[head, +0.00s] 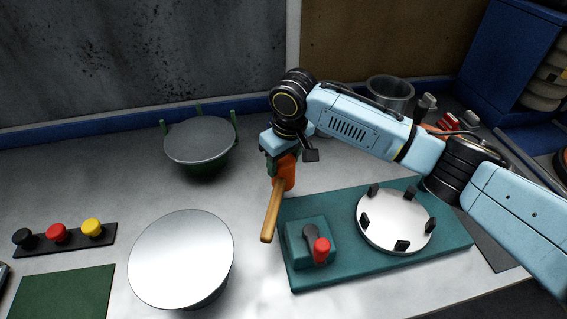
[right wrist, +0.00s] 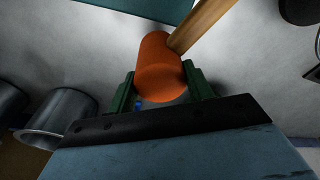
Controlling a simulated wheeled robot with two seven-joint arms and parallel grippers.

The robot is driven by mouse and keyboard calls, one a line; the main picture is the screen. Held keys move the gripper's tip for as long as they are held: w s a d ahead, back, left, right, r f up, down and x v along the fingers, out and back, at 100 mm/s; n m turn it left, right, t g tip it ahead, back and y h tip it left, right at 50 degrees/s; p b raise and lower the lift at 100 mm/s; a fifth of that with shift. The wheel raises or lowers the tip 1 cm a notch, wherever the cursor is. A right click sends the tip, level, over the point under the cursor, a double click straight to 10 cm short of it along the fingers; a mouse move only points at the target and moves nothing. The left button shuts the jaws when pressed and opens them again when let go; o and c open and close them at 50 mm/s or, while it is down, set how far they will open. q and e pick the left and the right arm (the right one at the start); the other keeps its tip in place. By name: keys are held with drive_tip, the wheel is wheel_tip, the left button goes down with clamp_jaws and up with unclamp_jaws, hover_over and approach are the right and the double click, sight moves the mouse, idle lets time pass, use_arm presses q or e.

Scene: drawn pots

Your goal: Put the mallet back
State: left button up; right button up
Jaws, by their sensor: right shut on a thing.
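The mallet has an orange head (head: 284,172) and a wooden handle (head: 271,212). In the head view its handle points down toward the front, beside the left edge of the teal board. My right gripper (head: 279,161) is shut on the orange head. In the right wrist view the orange head (right wrist: 159,68) sits between the two green fingers (right wrist: 160,92), and the handle (right wrist: 199,25) runs off toward the top right. Whether the mallet touches the table cannot be told. My left gripper is not in view.
A teal board (head: 340,270) holds a red-knobbed lever (head: 321,250) and a round plate with black clamps (head: 395,222). A silver disc (head: 181,257) stands at front left, a grey-lidded bowl (head: 200,140) behind it. A black strip (head: 70,240) has coloured knobs. A metal pot (head: 390,93) stands behind my arm.

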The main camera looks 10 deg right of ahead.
drive_tip(key=shift+f, duration=0.5)
drive_tip(key=shift+f+p, duration=0.3)
drive_tip(key=shift+f, duration=0.25)
drive_tip(key=o, duration=1.4)
drive_tip(key=shift+r, duration=0.3)
drive_tip(key=r, duration=0.4)
drive_tip(key=s+r, duration=0.1)
drive_tip(key=r, duration=0.7)
drive_tip(key=shift+s+d+r, duration=0.25)
drive_tip(key=shift+d, duration=0.15)
